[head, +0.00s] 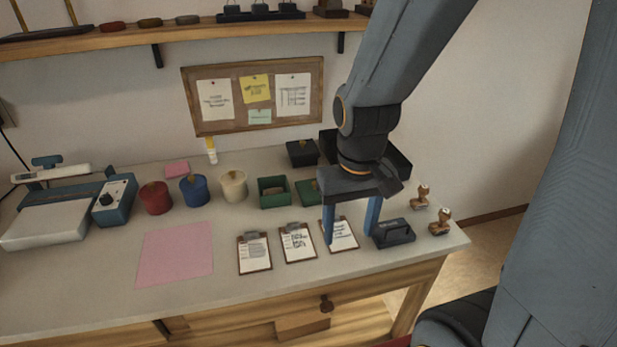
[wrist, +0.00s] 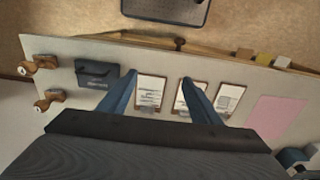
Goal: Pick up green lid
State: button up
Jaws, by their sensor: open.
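The green lid (head: 307,192) lies flat on the table in the head view, just right of the green box (head: 273,192). Its right part is close to or behind my gripper's left side. My gripper (head: 350,238) is open and empty, pointing down in front and to the right of the lid, over the rightmost clipboard (head: 343,235). In the wrist view my gripper (wrist: 158,80) shows its two spread fingers with clipboards below. The green lid does not show in the wrist view.
Black boxes (head: 301,152) stand behind the lid. Red, blue and cream pots (head: 233,185) stand left of the green box. A pink sheet (head: 175,253) lies front left.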

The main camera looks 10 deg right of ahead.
jog(key=o, duration=0.6)
jog(key=shift+t, duration=0.7)
jog(key=w+p, duration=0.1)
jog(key=w, duration=0.2)
jog(key=w+d+r+p, duration=0.1)
jog(key=w+p, duration=0.2)
jog(key=w, duration=0.2)
jog(key=shift+w+d+r+p, duration=0.2)
jog(key=shift+w+d+p, duration=0.05)
jog(key=shift+w+p, duration=0.15)
jog(key=w+t+p, duration=0.1)
jog(key=w+p, duration=0.1)
jog(key=w, duration=0.2)
jog(key=w+a+f+p, duration=0.1)
jog(key=w+p, duration=0.1)
jog(key=w, duration=0.2)
jog(key=w+f+t+p, duration=0.1)
jog(key=w+p, duration=0.2)
jog(key=w, duration=0.1)
jog(key=shift+w+a+f+t, duration=0.15)
jog(key=shift+w+a+t, duration=0.05)
jog(key=shift+w+t, duration=0.1)
jog(key=shift+w+f, duration=0.2)
jog(key=b+x, duration=0.1)
jog(key=x, duration=0.1)
jog(key=shift+w+f, duration=0.15)
jog(key=shift+f, duration=0.1)
jog(key=shift+p+x, duration=0.6)
jog(key=shift+x, duration=2)
